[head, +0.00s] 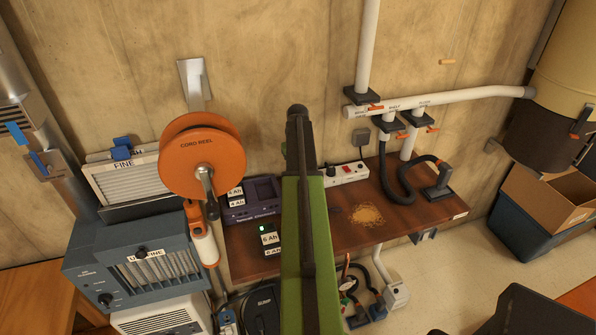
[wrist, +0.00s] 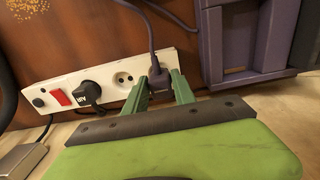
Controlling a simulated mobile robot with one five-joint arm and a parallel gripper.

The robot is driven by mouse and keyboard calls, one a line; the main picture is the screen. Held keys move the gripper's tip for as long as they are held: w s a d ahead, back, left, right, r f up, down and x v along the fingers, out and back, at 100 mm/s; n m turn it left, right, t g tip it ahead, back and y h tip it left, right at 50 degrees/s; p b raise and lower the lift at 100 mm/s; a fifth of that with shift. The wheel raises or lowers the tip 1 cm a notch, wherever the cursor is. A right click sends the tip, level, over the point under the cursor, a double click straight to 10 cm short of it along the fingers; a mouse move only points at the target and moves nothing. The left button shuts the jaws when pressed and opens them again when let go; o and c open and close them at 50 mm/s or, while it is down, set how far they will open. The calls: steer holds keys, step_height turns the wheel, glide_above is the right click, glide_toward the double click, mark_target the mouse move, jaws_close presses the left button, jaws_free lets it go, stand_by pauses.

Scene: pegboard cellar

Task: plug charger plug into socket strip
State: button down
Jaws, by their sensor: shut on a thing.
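In the wrist view the white socket strip (wrist: 52,87) runs across the brown bench top. My gripper (wrist: 158,88), with green fingers, is shut on the purple charger plug (wrist: 158,79) at the strip's right end. The plug's purple cord (wrist: 149,35) runs up from it. The plug is over or at the strip's face; how deep it sits cannot be told. Left of it is a bare round socket (wrist: 124,79). In the head view the strip (head: 347,173) lies at the bench's back edge, partly behind my arm, which hides my gripper and the plug.
A black plug (wrist: 88,94) fills another socket, beside a red switch (wrist: 62,97). A purple charger (head: 253,201) stands left of my arm, with battery packs (head: 268,237) in front. A black hose (head: 390,185) lies to the right. Sawdust (head: 367,215) covers part of the bench.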

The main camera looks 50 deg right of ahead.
steer(key=shift+f+b, duration=1.3)
stand_by(1.4)
stand_by(0.8)
steer(key=shift+c, duration=2.3)
jaws_free()
steer(key=shift+r, duration=0.1)
step_height(320, 180, up, 7)
steer(key=p, duration=0.7)
